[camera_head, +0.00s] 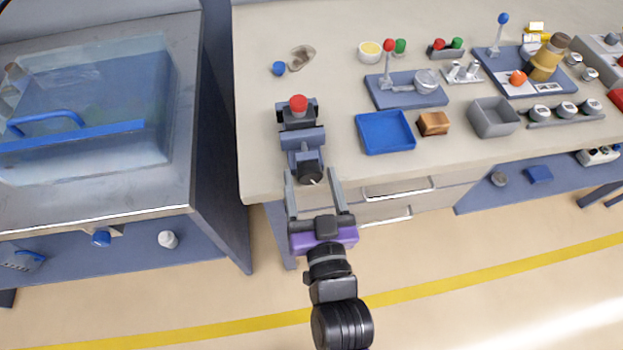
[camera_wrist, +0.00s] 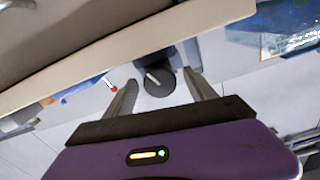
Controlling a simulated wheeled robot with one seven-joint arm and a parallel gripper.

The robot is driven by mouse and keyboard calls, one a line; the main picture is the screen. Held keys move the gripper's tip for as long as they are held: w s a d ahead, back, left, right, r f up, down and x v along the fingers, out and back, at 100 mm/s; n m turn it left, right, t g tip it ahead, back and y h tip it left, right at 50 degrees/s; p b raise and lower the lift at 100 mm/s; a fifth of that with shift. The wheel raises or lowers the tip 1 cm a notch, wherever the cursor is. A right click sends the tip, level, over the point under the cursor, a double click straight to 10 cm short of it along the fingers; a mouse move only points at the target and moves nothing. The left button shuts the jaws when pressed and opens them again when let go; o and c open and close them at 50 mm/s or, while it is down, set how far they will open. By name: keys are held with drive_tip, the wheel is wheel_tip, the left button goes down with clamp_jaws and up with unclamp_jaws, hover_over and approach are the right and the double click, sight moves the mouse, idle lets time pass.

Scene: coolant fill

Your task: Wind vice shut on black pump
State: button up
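The blue-grey vice (camera_head: 303,140) stands at the left front edge of the bench. A dark part with a red top (camera_head: 298,108), which looks like the black pump, sits at its back end; whether the jaws touch it cannot be told. The vice's round black knob (camera_head: 311,173), with a pale bar, faces the bench's front edge, and it also shows in the wrist view (camera_wrist: 158,82). My gripper (camera_head: 309,176) is open, its two fingers apart on either side of the knob. In the wrist view my gripper (camera_wrist: 160,88) shows a gap between each finger and the knob.
A blue tray (camera_head: 385,145), a brown block (camera_head: 433,123) and a grey bin (camera_head: 493,128) lie to the right. A blue ball (camera_head: 279,69) lies behind the vice. Drawer handles (camera_head: 398,190) project below the bench edge. A machine with a clear lid (camera_head: 95,100) stands left.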

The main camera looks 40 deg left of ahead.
drive_tip(key=shift+d, duration=0.1)
drive_tip(key=b+v, duration=0.1)
drive_tip(key=v, duration=0.6)
drive_tip(key=shift+s+d, duration=0.2)
drive_tip(key=shift+s, duration=0.1)
